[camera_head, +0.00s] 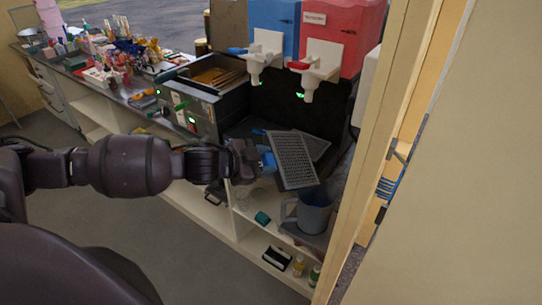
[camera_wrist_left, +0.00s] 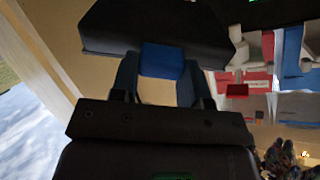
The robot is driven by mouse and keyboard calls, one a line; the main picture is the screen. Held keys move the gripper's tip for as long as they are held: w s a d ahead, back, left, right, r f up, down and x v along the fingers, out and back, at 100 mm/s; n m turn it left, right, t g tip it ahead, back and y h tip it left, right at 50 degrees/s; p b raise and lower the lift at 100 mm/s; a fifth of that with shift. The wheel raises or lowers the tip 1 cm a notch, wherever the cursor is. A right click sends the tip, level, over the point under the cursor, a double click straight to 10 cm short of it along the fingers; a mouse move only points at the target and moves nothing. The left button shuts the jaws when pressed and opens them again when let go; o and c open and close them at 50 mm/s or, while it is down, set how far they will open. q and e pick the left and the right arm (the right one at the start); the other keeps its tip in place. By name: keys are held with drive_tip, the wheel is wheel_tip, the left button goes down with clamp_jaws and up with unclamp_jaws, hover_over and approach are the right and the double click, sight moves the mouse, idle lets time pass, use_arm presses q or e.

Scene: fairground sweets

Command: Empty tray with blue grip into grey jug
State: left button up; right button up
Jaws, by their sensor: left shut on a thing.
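My left gripper (camera_head: 247,160) is shut on the blue grip (camera_head: 268,163) of a grey tray (camera_head: 293,160) with a dotted face. The tray is steeply tilted, with its lower end close above the back rim of the grey jug (camera_head: 313,214). I cannot tell whether they touch or whether the tray holds anything. The jug stands upright on the counter, its handle to the left. The left wrist view shows the dark side of the tray (camera_wrist_left: 150,30) and the blue grip (camera_wrist_left: 162,59) between the fingers (camera_wrist_left: 160,70). My right gripper is not in view.
Blue (camera_head: 271,28) and red (camera_head: 343,32) dispensers with taps hang above the tray. A dark machine (camera_head: 205,107) stands to the left. A cream post (camera_head: 375,150) rises close right of the jug. Small items and bottles (camera_head: 298,265) sit on a lower shelf.

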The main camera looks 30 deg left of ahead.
use_arm(q)
drive_tip(key=shift+s+a+f+n+t+h+b, duration=0.1)
drive_tip(key=shift+a+f+n+t+h+b, duration=0.8)
drive_tip(key=shift+n, duration=0.4)
drive_tip(key=shift+s+a+f+n+t+h+b, duration=0.1)
drive_tip(key=shift+a+f+n+t+h+b, duration=0.55)
drive_tip(key=shift+f+n+h+b, duration=0.55)
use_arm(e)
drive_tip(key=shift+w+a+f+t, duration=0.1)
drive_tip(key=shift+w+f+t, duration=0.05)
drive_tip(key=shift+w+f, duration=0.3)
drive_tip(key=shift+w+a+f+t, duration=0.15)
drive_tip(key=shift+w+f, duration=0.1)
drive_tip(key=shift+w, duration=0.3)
